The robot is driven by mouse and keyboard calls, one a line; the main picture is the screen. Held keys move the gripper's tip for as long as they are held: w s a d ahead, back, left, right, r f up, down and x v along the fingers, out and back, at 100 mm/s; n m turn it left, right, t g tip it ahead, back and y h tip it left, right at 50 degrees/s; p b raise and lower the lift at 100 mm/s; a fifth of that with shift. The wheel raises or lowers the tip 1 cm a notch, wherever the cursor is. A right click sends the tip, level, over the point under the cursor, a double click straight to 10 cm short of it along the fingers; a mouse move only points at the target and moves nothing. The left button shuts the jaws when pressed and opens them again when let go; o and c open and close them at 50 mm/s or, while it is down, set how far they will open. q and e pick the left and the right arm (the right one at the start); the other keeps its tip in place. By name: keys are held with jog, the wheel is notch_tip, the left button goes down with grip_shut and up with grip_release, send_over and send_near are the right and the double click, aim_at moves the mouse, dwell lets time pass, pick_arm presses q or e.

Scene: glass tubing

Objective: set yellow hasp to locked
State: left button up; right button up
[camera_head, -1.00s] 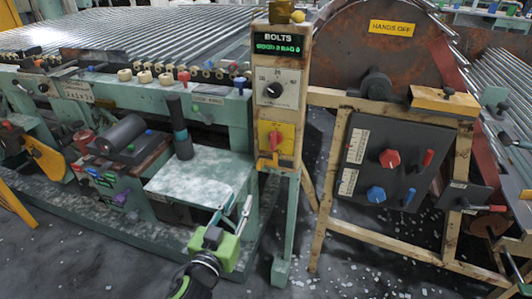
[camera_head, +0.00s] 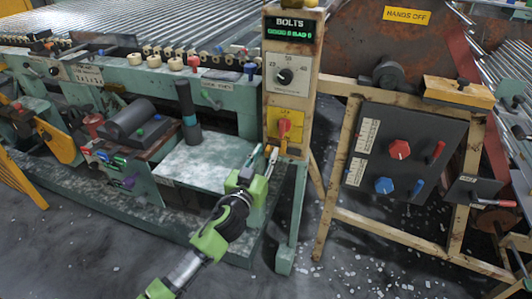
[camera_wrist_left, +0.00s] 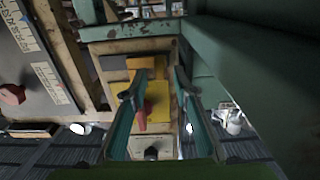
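The yellow hasp plate (camera_head: 291,117) is on the front of the upright post panel, with a red handle (camera_head: 284,128) on it. In the left wrist view the panel looks upside down: the yellow plate (camera_wrist_left: 158,100), the red handle (camera_wrist_left: 141,119) and an orange-yellow block (camera_wrist_left: 141,64) at the plate's edge lie between or behind the fingers. My left gripper (camera_head: 263,153) is just below and left of the plate in the head view; its two fingers stand apart in the left wrist view (camera_wrist_left: 158,80), with nothing clearly gripped. Contact cannot be told. My right gripper is not seen.
Above the plate are a dial (camera_head: 285,76) and a BOLTS display (camera_head: 291,30). A green machine with a pale table (camera_head: 205,165) stands left. A dark panel (camera_head: 395,155) with red and blue knobs stands right.

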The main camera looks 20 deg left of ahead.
pick_arm(q)
jog(key=shift+w, duration=0.5)
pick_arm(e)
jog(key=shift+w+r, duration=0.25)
pick_arm(q)
grip_shut()
jog(key=shift+d, duration=1.4)
jog(key=shift+s, duration=0.1)
grip_release()
jog(key=shift+d, duration=0.1)
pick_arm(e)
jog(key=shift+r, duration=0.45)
